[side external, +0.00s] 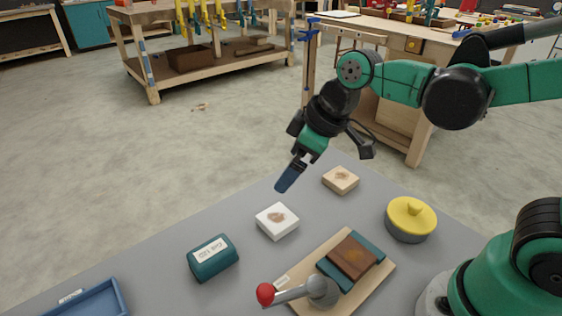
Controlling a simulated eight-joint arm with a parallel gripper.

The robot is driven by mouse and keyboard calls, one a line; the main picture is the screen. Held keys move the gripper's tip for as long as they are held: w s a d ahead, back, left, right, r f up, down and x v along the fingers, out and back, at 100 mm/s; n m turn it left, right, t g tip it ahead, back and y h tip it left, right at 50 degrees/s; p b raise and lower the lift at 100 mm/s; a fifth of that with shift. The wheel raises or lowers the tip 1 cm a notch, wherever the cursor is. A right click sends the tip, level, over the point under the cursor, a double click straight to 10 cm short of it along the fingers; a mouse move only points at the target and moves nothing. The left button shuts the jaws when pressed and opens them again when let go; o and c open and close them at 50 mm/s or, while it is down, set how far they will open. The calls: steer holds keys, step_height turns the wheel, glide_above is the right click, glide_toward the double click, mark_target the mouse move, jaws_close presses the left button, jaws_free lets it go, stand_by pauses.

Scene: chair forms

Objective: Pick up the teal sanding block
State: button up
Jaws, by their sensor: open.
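A teal block (213,265) with a white label on top lies on the grey table at the lower middle left; it looks like the sanding block. A flat teal piece (368,243) lies under a brown block on a wooden board at the lower right. My gripper (289,177) hangs above the table, angled down to the left, open and empty. It is apart from the teal block, up and to the right of it in the picture. Its far finger is mostly hidden.
On the table are a white block (277,221), a light wooden block (341,180), a yellow-lidded grey pot (411,219), a wooden board (308,268), a red-knobbed grey lever (318,292) and a blue tray (92,302).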

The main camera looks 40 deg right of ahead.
mark_target(209, 251)
steer(key=w+a+f+n+g, duration=0.1)
steer(key=a+f+n, duration=0.1)
steer(key=a+n, duration=0.1)
steer(key=w+a+f+n+g+y, duration=0.1)
steer(key=a+f+n+g, duration=0.1)
steer(key=a+f+n, duration=0.1)
steer(key=a+f+n+g+y, duration=0.1)
steer(key=a+f+n, duration=0.1)
steer(key=a+n, duration=0.2)
steer(key=shift+w+a+f+n, duration=0.1)
steer(key=shift+w+a+n, duration=0.1)
steer(key=shift+a, duration=0.5)
steer(key=shift+w+a+f+n, duration=0.1)
steer(key=shift+w+a, duration=0.1)
steer(key=shift+a, duration=0.45)
steer(key=shift+a+f+n+g, duration=0.3)
steer(key=shift+a+f, duration=0.1)
steer(key=shift+f, duration=0.1)
steer(key=shift+x, duration=2.45)
jaws_close()
